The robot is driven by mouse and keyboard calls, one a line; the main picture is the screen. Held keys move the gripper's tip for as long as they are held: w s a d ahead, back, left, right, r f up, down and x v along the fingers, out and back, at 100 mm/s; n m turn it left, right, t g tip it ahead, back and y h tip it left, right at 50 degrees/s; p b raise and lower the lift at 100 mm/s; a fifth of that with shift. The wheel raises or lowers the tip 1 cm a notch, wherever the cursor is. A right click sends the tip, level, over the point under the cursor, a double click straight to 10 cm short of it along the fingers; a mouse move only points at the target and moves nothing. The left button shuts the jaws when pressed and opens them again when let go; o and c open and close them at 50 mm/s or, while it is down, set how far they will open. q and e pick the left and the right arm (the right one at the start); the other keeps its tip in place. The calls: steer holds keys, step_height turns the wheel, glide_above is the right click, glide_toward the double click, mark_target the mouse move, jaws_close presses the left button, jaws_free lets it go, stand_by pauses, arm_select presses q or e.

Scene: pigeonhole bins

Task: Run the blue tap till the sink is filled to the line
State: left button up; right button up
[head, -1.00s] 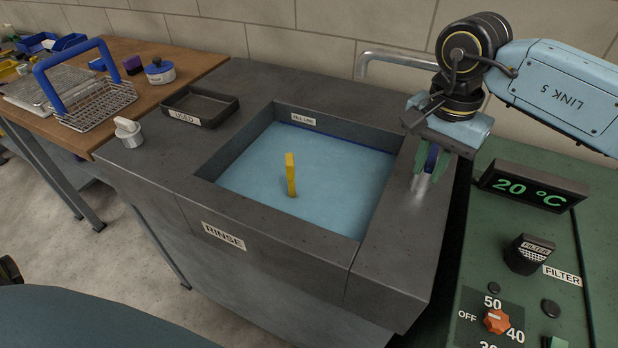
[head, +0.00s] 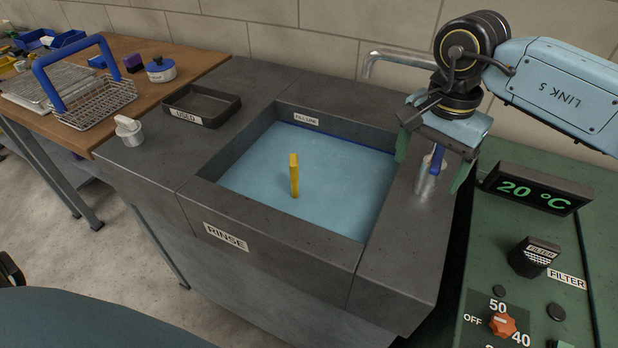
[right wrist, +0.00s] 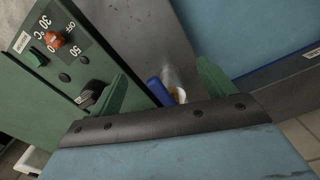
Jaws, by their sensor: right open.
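The sink (head: 262,232), labelled RINSE, holds blue water (head: 330,185). Its surface lies close to a dark blue line (head: 345,143) on the back wall, under the FILL LINE label (head: 305,120). A yellow upright piece (head: 294,175) stands out of the water. The blue tap lever (head: 438,160) sits on a metal post (head: 425,184) at the sink's right; the lever also shows in the right wrist view (right wrist: 157,91). My right gripper (head: 431,163) is open, its green fingers apart on either side of the lever. I see no stream from the spout (head: 372,60). My left gripper is out of view.
A green panel (head: 480,235) at right carries a 20 °C display (head: 530,188), a black filter knob (head: 531,257) and an orange dial (head: 502,325). A USED tray (head: 200,107) and a wire basket (head: 98,105) stand at left.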

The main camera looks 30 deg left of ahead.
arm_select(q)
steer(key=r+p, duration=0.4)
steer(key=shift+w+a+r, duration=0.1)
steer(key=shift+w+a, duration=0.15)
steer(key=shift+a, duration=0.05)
arm_select(e)
step_height(320, 180, up, 7)
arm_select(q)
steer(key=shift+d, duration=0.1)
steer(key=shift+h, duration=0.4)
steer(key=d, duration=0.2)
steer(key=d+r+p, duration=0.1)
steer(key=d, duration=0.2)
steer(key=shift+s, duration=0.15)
arm_select(e)
step_height(320, 180, up, 13)
steer(key=shift+r, duration=0.15)
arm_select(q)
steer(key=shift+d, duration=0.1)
